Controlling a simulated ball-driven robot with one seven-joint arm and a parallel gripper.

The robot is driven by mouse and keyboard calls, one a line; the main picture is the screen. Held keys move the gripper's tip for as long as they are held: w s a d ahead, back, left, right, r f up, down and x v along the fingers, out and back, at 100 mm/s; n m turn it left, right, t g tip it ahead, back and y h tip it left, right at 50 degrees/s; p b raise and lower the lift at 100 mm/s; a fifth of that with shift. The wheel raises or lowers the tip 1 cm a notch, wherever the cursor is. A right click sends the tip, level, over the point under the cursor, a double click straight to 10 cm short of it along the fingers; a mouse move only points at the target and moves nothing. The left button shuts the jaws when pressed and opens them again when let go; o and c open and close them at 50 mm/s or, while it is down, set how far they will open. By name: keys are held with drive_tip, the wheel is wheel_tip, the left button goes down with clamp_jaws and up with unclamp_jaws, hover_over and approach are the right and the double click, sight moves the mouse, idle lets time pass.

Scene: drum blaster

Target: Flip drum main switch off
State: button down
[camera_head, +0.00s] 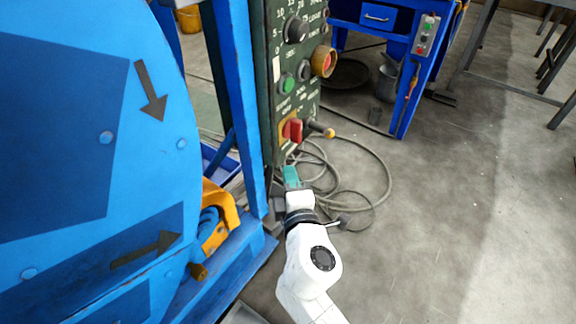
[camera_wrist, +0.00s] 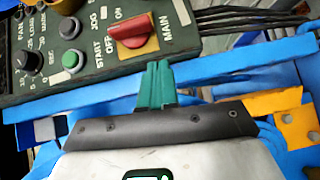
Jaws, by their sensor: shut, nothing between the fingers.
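The red main switch (camera_head: 292,130) sits on a yellow plate low on the dark green control panel (camera_head: 278,155). In the wrist view the red switch (camera_wrist: 131,31) is close, with the labels ON, OFF and MAIN around its plate. I cannot tell for sure which label its handle points to. My gripper (camera_head: 291,174) is below the panel's lower end, apart from the switch. In the wrist view my teal fingertips (camera_wrist: 158,68) are together and empty, just short of the yellow plate.
A green button (camera_head: 287,84), black knobs and a red-and-yellow button (camera_head: 323,61) are higher on the panel. A lever with an orange tip (camera_head: 321,129) sticks out beside the switch. The blue drum (camera_head: 75,140) and its frame are at left. Cables (camera_head: 355,165) lie behind my gripper.

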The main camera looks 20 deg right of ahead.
drive_tip(key=v, duration=0.6)
drive_tip(key=shift+f, duration=0.15)
idle(0.3)
drive_tip(key=s+d+f+m+g+h, duration=0.2)
drive_tip(key=s+d+f+m+g, duration=0.25)
drive_tip(key=d, duration=0.25)
drive_tip(key=s+d+f+m+g+h, duration=0.1)
drive_tip(key=s+d+f+m+g, duration=0.35)
drive_tip(key=s+d+m, duration=0.2)
drive_tip(key=s+a+f+m+g+y, duration=0.1)
drive_tip(key=s+f+m+g+y, duration=0.2)
drive_tip(key=s, duration=0.5)
drive_tip(key=s+a+f+m+g+y, duration=0.1)
drive_tip(key=s+f+m+g+y, duration=0.15)
drive_tip(key=s+f+g, duration=0.4)
wheel_tip(320, 180, up, 36)
drive_tip(key=s+n+t+p, duration=0.1)
drive_tip(key=t+p, duration=0.1)
drive_tip(key=p, duration=3.2)
drive_tip(key=shift+y+p, duration=0.3)
drive_tip(key=shift+y, duration=0.05)
